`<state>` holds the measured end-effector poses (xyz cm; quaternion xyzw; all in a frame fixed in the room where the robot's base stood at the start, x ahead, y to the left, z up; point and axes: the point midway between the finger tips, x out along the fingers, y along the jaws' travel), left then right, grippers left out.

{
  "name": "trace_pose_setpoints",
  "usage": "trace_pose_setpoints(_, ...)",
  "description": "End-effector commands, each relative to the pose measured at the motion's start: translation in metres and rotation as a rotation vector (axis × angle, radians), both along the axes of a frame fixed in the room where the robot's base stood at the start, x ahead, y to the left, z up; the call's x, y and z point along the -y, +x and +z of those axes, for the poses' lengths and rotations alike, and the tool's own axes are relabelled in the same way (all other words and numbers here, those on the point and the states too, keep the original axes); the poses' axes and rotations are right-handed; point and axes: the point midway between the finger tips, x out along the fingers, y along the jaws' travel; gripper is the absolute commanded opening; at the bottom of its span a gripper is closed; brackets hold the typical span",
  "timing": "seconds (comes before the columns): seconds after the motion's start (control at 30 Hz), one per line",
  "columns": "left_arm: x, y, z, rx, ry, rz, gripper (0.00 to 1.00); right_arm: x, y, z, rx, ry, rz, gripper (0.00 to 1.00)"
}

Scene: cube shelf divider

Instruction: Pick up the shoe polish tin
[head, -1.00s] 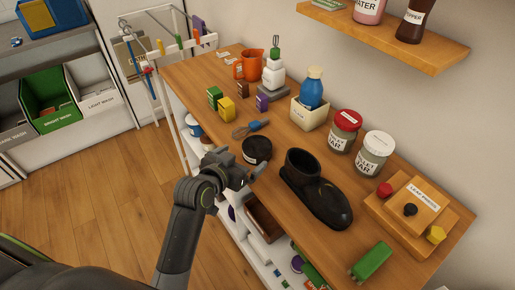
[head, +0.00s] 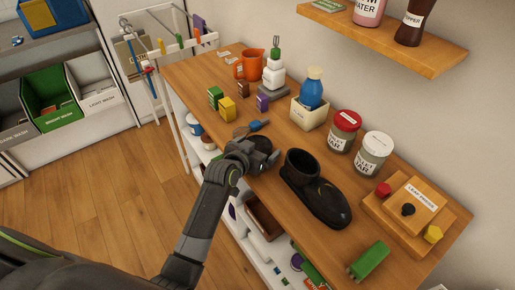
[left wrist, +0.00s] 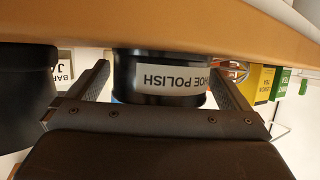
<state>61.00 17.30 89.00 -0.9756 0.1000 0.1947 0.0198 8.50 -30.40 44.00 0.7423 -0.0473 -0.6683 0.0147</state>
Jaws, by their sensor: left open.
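The shoe polish tin (head: 264,143) is a short, round, black tin on the wooden worktop near its front edge, partly hidden by my left gripper (head: 256,161) in the head view. In the left wrist view the scene appears upside down, and the tin (left wrist: 135,75) shows its white SHOE POLISH label. My left gripper (left wrist: 158,78) is open, with one finger on each side of the tin. A gap shows on the left side; on the right the finger is close to the tin, and contact is unclear. My right gripper is not in view.
A black boot (head: 322,196) stands close to the right of the tin. A blue-handled whisk (head: 257,125) lies just behind it. Small yellow (head: 227,108) and green (head: 215,96) boxes stand farther left. Two jars (head: 344,131) stand at the back. Shelves lie below the worktop.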

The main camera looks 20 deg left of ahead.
Motion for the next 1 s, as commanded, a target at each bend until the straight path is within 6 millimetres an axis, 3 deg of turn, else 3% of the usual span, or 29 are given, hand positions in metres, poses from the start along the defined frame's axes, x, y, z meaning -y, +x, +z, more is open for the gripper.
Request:
trace_pose_setpoints(0.27,0.000,0.001,0.000,0.001,0.000,0.001,0.97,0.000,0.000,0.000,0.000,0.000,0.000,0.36)
trace_pose_setpoints(0.6,0.000,0.001,0.000,0.000,0.000,0.000,0.53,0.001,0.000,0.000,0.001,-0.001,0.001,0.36)
trace_pose_setpoints(0.87,0.000,0.001,0.003,0.003,0.000,0.000,0.52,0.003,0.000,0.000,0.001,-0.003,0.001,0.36)
trace_pose_setpoints(1.0,0.000,0.002,0.020,0.007,0.000,-0.001,0.52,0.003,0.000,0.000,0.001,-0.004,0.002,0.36)
